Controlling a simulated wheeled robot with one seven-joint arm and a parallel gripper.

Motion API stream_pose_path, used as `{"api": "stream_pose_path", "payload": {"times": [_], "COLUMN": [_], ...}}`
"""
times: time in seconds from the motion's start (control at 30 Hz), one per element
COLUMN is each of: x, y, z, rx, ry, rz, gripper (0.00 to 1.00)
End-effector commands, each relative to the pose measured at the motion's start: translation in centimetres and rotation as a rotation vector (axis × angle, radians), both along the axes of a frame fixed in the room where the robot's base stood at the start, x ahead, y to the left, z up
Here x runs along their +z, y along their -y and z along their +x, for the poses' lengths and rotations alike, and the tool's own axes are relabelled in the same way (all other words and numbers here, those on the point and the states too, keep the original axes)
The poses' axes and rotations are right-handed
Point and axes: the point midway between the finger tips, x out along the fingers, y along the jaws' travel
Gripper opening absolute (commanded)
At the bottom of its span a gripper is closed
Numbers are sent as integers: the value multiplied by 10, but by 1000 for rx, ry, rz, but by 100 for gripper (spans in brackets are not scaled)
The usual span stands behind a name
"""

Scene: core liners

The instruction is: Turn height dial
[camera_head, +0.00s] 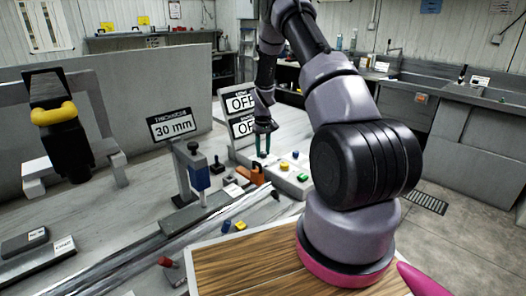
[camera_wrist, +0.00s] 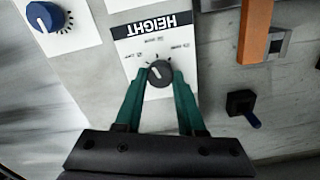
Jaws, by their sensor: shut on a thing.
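The height dial (camera_wrist: 160,73) is a dark round knob with a light pointer line. It sits on a white plate printed HEIGHT (camera_wrist: 155,35), which reads upside down in the wrist view. My gripper (camera_wrist: 160,80) has a green finger on each side of the dial and is shut on it. The pointer line slants up and left in that view. In the head view my gripper (camera_head: 262,150) points down at the grey bench, and the dial cannot be made out there.
A blue dial (camera_wrist: 45,16) sits at upper left in the wrist view. An orange bar (camera_wrist: 256,30) and a black lever (camera_wrist: 242,103) stand at right. The head view shows a 30 mm thickness display (camera_head: 172,126) and two OFF signs (camera_head: 241,103) by the arm.

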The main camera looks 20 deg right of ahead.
Motion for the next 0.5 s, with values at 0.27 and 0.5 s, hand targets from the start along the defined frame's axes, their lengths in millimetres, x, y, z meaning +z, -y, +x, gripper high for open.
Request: {"api": "stream_pose_path", "payload": {"times": [0.27,0.5], "x": [0,0], "y": [0,0], "z": [0,-1], "rx": [-297,-327], "ry": [-2,-2], "rz": [-1,1], "gripper": [0,0]}}
